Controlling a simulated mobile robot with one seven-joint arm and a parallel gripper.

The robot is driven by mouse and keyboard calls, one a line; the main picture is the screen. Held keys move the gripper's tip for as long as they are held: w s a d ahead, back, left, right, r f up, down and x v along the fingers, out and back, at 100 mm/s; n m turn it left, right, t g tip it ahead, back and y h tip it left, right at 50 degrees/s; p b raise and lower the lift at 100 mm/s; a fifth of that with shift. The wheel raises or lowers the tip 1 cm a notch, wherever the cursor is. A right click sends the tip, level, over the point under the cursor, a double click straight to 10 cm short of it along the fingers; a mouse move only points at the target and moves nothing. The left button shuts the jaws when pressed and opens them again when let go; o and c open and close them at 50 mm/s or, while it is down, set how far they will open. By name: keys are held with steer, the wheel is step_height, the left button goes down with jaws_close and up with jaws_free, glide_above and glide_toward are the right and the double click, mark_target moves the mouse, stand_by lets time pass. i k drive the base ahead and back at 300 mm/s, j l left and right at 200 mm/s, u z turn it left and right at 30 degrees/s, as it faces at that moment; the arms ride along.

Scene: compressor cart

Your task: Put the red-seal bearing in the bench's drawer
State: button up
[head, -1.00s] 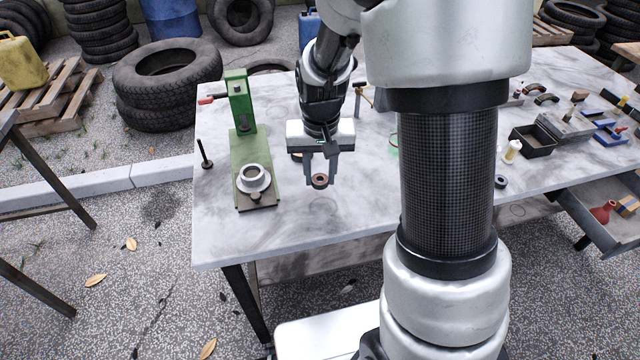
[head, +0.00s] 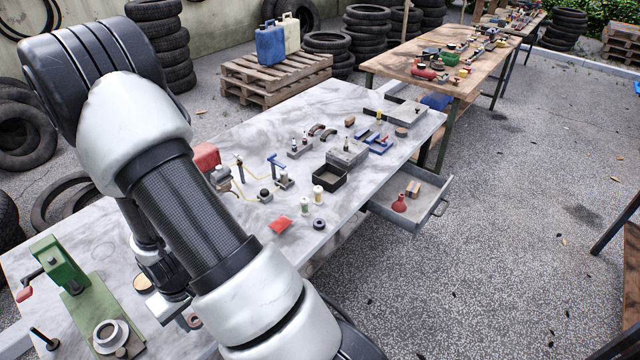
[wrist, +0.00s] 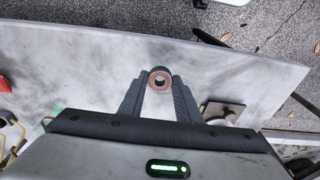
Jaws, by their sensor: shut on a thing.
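The red-seal bearing (wrist: 160,87), a dark ring with a reddish-brown face, sits between my gripper's fingertips (wrist: 159,80) in the wrist view. My gripper is shut on it above the bench top. In the head view my arm hides most of the gripper; a bit of the bearing (head: 190,321) shows beside my forearm. The bench (head: 345,105) has a grey, stained top. Its drawer (head: 405,217) is pulled open at the right side. A red flask-like thing (head: 399,204) and a wooden block (head: 413,188) lie in it, with bare floor around them.
A green press (head: 60,265) stands left of my gripper. Open paving lies right of the drawer.

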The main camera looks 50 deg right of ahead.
mark_target(418, 207)
steer(key=k+l+z, duration=0.3)
steer(key=l, duration=1.55)
steer(key=i+l+z, duration=0.15)
steer(key=l+z, duration=0.15)
steer(key=l, duration=1.55)
